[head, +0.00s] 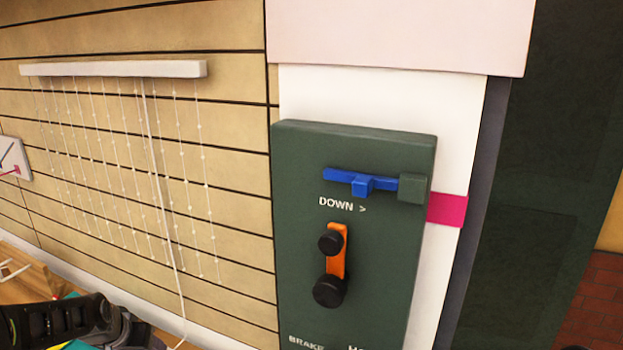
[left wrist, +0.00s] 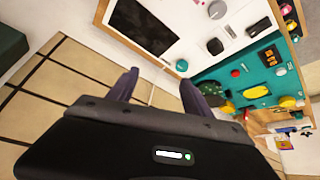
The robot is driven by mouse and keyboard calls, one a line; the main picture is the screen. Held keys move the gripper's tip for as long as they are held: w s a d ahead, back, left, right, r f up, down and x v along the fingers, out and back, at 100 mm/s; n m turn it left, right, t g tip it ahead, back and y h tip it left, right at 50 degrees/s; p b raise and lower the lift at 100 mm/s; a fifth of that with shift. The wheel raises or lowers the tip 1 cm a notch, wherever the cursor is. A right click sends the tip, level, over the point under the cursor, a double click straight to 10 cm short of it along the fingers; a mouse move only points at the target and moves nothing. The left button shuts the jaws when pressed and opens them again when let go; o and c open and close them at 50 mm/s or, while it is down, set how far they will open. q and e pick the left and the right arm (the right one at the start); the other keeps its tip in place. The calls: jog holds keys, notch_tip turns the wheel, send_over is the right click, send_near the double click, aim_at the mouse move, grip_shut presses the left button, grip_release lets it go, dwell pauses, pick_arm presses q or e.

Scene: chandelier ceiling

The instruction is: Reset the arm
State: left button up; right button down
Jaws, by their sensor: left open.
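My left gripper (left wrist: 158,88) shows in the left wrist view with its two dark fingers apart and nothing between them. In the head view, black parts of my left arm (head: 75,322) come in at the bottom left corner, well away from the green panel. The fingertips cannot be made out there. My right gripper is in neither view.
A green panel (head: 295,230) on a white post carries a blue slider (head: 362,185) and an orange crank (head: 337,250) with black knobs. A string-light bar (head: 115,69) hangs on the plank wall. A teal board (left wrist: 228,75) with small parts lies beyond my left fingers.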

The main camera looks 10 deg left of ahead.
pick_arm(q)
jog(key=s+d+f+n+h+b, duration=0.1)
jog(key=s+d+f, duration=0.1)
jog(key=d+f, duration=0.8)
jog(key=s+d+f+n+h+b, duration=0.1)
jog(key=s+d+f+h, duration=0.15)
jog(key=d+f, duration=0.8)
jog(key=s+d+f+m+g+b, duration=0.1)
jog(key=s+d+f+g, duration=0.1)
jog(key=s+d+f, duration=0.4)
jog(key=s+d+f+m+g+h+b, duration=0.1)
jog(key=s+d+f+g+b, duration=0.1)
jog(key=s+d+f, duration=0.4)
jog(key=s+d+g, duration=0.1)
jog(key=s+d, duration=0.4)
jog(key=s, duration=0.3)
jog(key=shift+d, duration=0.25)
jog(key=shift+h, duration=0.25)
